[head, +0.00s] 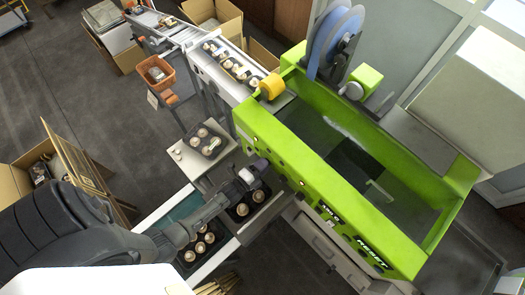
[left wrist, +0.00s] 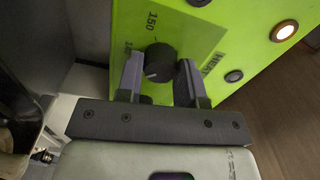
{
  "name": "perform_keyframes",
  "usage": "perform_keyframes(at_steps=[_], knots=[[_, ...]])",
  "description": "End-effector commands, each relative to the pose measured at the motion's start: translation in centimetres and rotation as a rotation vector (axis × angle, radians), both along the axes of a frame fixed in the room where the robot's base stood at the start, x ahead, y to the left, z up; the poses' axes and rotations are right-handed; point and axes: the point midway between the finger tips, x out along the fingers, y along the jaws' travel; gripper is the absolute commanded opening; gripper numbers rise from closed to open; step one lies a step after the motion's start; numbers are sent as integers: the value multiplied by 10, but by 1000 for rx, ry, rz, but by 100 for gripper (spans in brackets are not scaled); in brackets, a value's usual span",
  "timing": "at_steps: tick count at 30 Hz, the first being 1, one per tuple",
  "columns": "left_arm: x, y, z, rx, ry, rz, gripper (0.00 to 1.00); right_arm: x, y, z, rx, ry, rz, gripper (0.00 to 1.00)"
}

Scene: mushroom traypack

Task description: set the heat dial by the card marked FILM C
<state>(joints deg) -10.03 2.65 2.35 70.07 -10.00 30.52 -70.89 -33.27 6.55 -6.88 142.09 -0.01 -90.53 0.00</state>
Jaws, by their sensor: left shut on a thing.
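The heat dial (left wrist: 160,62) is a round black knob with a pale pointer line, on a green panel (left wrist: 215,22) in the left wrist view. The number 150 is printed above it; another number to its left is partly covered. A HEAT label stands to its right. My left gripper (left wrist: 159,68) is shut on the dial, one finger on each side. In the head view my left gripper (head: 258,166) is at the front of the green machine (head: 345,195), and the dial is hidden. I cannot make out a card marked FILM C. My right gripper is not in view.
Mushroom trays (head: 207,143) stand below and left of the machine. A conveyor (head: 228,75) with mushrooms leads in from the upper left. A blue film roll (head: 334,38) sits on top. A lit round button (left wrist: 285,30) is right of the dial.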

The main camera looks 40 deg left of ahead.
Motion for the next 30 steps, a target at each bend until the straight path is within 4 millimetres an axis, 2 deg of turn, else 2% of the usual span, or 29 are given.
perform_keyframes(at_steps=[6, 15, 30], knots=[[0, 0, -1, -168, 13, 1, 11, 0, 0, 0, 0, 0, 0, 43], [-1, 0, 0, -323, 21, 0, 11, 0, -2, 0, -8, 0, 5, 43], [-1, 0, 0, -394, 25, 1, 11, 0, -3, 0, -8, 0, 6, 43]])
